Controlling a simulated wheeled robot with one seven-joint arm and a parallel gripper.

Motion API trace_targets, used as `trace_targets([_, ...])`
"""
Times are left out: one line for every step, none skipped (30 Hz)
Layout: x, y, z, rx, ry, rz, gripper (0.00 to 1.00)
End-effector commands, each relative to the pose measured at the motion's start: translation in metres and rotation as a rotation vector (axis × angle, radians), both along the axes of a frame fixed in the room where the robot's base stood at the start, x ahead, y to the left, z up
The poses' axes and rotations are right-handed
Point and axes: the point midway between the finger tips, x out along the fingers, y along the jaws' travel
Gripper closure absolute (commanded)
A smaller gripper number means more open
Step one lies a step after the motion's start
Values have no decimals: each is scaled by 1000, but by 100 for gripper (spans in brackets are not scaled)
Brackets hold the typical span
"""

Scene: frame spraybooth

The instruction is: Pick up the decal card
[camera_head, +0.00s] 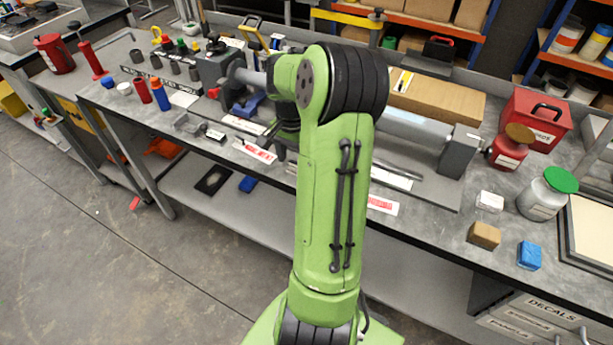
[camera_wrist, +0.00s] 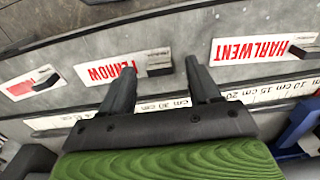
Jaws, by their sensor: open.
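Several white cards with red lettering lie on the bench; I cannot tell which is meant by the decal card. In the wrist view, a card reading FERNOW (camera_wrist: 108,68) has a small dark block (camera_wrist: 159,62) at its right end. That block appears between the fingertips of my open gripper (camera_wrist: 159,66). A card reading HARLWENT (camera_wrist: 250,50) lies to the right, and another red-marked card (camera_wrist: 22,88) lies to the left. In the head view, my gripper (camera_head: 281,150) is partly hidden by my arm, close to a card (camera_head: 254,152) near the bench's front edge.
A ruler strip (camera_wrist: 265,94) runs along the gripper side of the cards. A blue object (camera_wrist: 300,125) stands at the right. In the head view, a long cardboard box (camera_head: 437,100), a red case (camera_head: 533,120) and a green-lidded jar (camera_head: 545,196) crowd the bench's right side.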

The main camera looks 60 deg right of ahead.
Motion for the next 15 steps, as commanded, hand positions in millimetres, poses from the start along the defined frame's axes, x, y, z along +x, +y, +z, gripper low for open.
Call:
trace_targets([0, 0, -9, 3, 1, 0, 38])
trace_targets([0, 0, -11, 2, 1, 0, 38])
trace_targets([0, 0, -12, 1, 0, 0, 38])
trace_targets([0, 0, -13, 0, 0, 0, 38])
trace_targets([0, 0, -12, -1, 0, 0, 38])
trace_targets([0, 0, -12, -1, 0, 0, 38])
trace_targets([0, 0, -11, -1, 0, 0, 38])
trace_targets([0, 0, -11, -1, 0, 0, 38])
trace_targets([0, 0, -11, -1, 0, 0, 40])
trace_targets([0, 0, -11, -1, 0, 0, 44])
trace_targets([0, 0, -11, -1, 0, 0, 49])
trace_targets([0, 0, -11, -1, 0, 0, 55])
trace_targets([0, 0, -11, -1, 0, 0, 60])
trace_targets([0, 0, -11, -1, 0, 0, 64])
trace_targets([0, 0, -11, -1, 0, 0, 70])
